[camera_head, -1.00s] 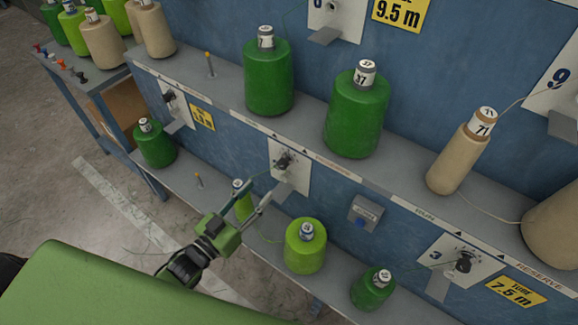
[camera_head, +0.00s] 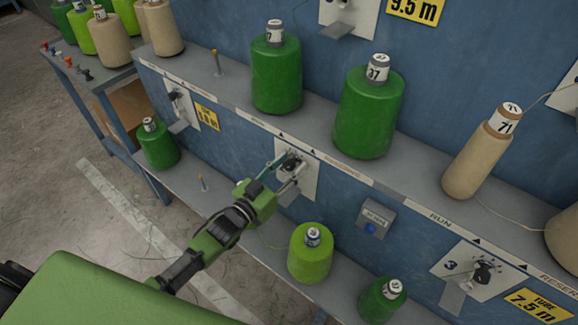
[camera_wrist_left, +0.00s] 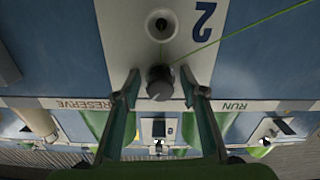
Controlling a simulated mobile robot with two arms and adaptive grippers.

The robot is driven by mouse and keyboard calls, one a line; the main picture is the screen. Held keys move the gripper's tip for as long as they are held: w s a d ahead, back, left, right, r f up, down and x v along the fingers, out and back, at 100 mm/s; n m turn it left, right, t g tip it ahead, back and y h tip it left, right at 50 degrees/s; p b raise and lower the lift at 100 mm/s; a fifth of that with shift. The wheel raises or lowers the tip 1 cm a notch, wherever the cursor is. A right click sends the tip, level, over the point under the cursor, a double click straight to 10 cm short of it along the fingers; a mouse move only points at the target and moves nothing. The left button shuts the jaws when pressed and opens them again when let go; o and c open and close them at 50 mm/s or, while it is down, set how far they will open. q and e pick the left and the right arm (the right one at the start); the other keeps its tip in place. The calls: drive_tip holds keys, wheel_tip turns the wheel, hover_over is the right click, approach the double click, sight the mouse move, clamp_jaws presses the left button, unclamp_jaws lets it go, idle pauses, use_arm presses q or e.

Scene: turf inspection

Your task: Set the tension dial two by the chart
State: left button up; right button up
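Tension dial two is a black knob (camera_wrist_left: 159,83) on a white plate marked 2 (camera_wrist_left: 180,35) in the left wrist view. In the head view the plate (camera_head: 311,181) is on the blue panel's middle, and the knob (camera_head: 292,165) is partly hidden by my fingers. My left gripper (camera_head: 288,163) is at the knob; in the left wrist view its two fingers (camera_wrist_left: 160,85) stand apart, one on each side of the knob, with gaps visible. A green thread crosses the plate near the knob. I cannot make out the dial's setting. My right gripper is not in view. No chart is clearly readable.
Green cones (camera_head: 276,75) and beige cones (camera_head: 478,158) stand on the upper shelf. A light green cone (camera_head: 310,258) stands on the lower shelf near my left arm.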

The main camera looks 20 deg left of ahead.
use_arm(q)
clamp_jaws()
drive_tip(key=n+p, duration=0.1)
drive_tip(key=n, duration=0.2)
drive_tip(key=shift+n, duration=0.4)
drive_tip(key=shift+n+p, duration=0.3)
drive_tip(key=shift+n, duration=1.7)
unclamp_jaws()
